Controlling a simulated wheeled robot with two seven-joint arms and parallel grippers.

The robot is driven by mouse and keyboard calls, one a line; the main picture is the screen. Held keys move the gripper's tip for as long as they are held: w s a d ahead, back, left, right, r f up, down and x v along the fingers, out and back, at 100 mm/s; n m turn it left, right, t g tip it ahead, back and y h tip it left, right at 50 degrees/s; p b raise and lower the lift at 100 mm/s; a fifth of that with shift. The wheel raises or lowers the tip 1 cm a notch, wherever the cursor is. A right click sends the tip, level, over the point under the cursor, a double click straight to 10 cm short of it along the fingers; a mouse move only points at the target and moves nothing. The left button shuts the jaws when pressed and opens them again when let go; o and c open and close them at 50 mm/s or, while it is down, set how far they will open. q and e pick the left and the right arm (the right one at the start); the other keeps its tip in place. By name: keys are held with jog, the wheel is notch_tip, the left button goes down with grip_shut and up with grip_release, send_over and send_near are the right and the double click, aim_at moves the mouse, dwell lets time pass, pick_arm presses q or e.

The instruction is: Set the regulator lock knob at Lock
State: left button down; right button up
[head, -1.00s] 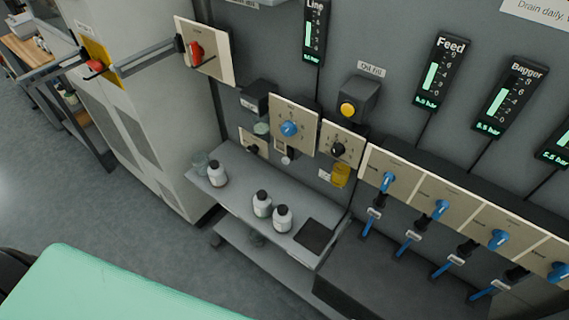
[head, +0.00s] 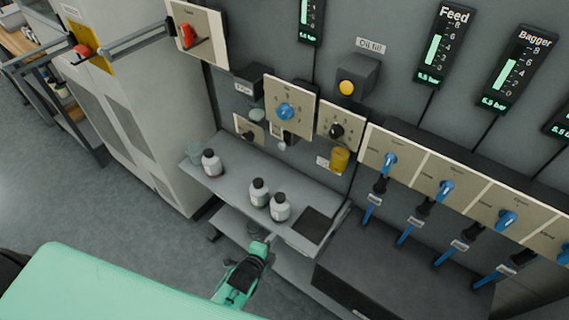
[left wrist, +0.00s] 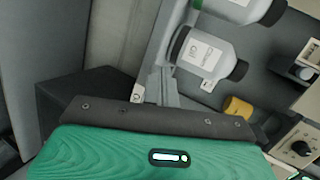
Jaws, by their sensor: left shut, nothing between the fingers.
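A cream panel (head: 303,92) on the grey wall carries a blue knob (head: 285,112). A smaller cream plate to its right carries a black knob (head: 336,131). Their lettering is too small to read, so I cannot tell which is the regulator lock knob. A black knob on a cream plate also shows at the lower right in the left wrist view (left wrist: 301,148). My left gripper (head: 264,243) is shut and empty, low in front of the shelf and apart from the knobs. Its fingers show in the left wrist view (left wrist: 161,88). My right gripper is not in view.
White bottles (head: 280,206) and a dark mat stand on the grey shelf (head: 235,178). A yellow cup (head: 340,158) is below the black knob. Blue-handled valves (head: 372,208) and more blue knobs (head: 446,188) line the right. A red switch (head: 189,36) is at upper left.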

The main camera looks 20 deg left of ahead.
aim_at(283, 146)
pick_arm(q)
jog(key=w+r+m+t, duration=0.3)
jog(key=r+m, duration=0.1)
jog(key=r, duration=0.4)
jog(key=w+d+r+m+t+b, duration=0.1)
jog(key=w+r+m+t, duration=0.1)
jog(key=r, duration=0.7)
jog(key=m+t, duration=0.1)
jog(key=m, duration=0.1)
jog(key=shift+w+d+r+m+h, duration=0.15)
jog(key=shift+w+m+h, duration=0.25)
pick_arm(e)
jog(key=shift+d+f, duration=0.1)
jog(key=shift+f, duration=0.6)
